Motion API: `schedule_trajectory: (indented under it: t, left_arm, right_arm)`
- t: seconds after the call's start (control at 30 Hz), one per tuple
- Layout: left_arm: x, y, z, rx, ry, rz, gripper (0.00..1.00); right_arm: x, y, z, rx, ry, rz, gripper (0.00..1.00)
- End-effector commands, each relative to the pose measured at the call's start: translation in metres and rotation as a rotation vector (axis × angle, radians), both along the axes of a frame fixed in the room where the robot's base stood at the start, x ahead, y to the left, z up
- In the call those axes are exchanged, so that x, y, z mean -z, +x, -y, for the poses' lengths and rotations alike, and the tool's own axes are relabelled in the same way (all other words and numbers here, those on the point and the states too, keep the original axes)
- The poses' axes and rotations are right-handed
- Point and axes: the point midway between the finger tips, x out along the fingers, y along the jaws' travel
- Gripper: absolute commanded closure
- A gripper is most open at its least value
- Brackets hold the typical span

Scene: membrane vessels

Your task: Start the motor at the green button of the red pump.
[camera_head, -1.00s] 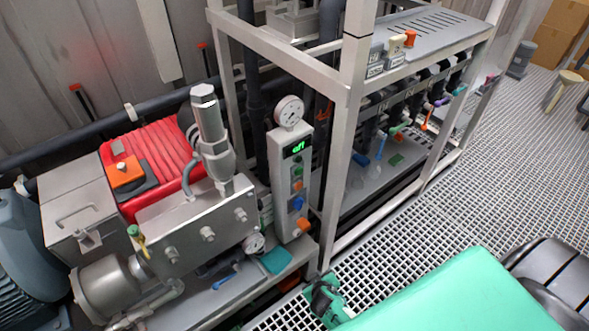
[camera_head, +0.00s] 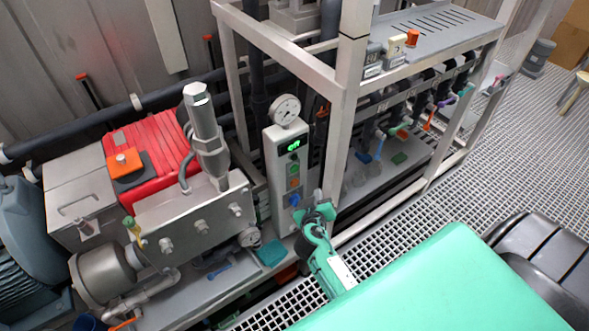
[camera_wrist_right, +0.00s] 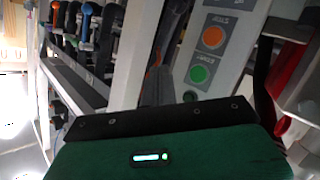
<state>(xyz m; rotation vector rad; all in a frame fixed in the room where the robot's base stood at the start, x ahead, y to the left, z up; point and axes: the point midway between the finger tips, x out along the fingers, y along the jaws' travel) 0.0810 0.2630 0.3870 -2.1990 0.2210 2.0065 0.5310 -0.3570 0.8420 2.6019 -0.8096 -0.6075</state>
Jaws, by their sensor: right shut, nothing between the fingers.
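The red pump (camera_head: 165,158) has a ribbed red cover behind a steel block, at the left of the head view. A pale upright control box (camera_head: 272,165) with a lit green display stands right of the pump. On its face are a green button (camera_head: 293,169), an orange button (camera_head: 293,182) and a blue knob (camera_head: 294,200). The wrist view shows a green button (camera_wrist_right: 200,74) below an orange button (camera_wrist_right: 213,37), both labelled. My right gripper (camera_head: 318,199) is shut and empty, just right of the box's lower part, below the green button. Contact cannot be told. My left gripper is out of view.
A steel frame post (camera_head: 345,110) rises close behind my right gripper. A round gauge (camera_head: 286,109) tops the box. A teal cloth-like item (camera_head: 271,253) lies on the skid below. Grating floor (camera_head: 500,150) is open at the right.

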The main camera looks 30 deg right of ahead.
Motion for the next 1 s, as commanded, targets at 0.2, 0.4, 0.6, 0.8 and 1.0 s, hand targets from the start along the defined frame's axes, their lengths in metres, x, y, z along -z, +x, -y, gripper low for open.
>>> schedule_trajectory:
  t: [0.2, 0.4, 0.6, 0.8, 1.0]
  left_arm:
    - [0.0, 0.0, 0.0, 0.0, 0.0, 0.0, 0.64]
    - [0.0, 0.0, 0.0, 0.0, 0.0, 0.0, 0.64]
    - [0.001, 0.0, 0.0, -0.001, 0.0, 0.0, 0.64]
    - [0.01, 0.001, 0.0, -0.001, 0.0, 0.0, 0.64]
    - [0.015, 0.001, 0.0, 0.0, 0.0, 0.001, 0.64]
  right_arm:
    - [0.0, 0.002, 0.0, -0.001, 0.0, 0.0, 1.0]
    - [0.0, 0.019, -0.002, -0.003, 0.001, 0.0, 1.0]
    - [0.001, 0.048, -0.004, -0.002, 0.001, 0.0, 1.0]
    - [0.003, 0.072, -0.006, -0.001, 0.001, 0.0, 1.0]
    - [0.001, 0.086, -0.007, -0.002, 0.001, 0.0, 1.0]
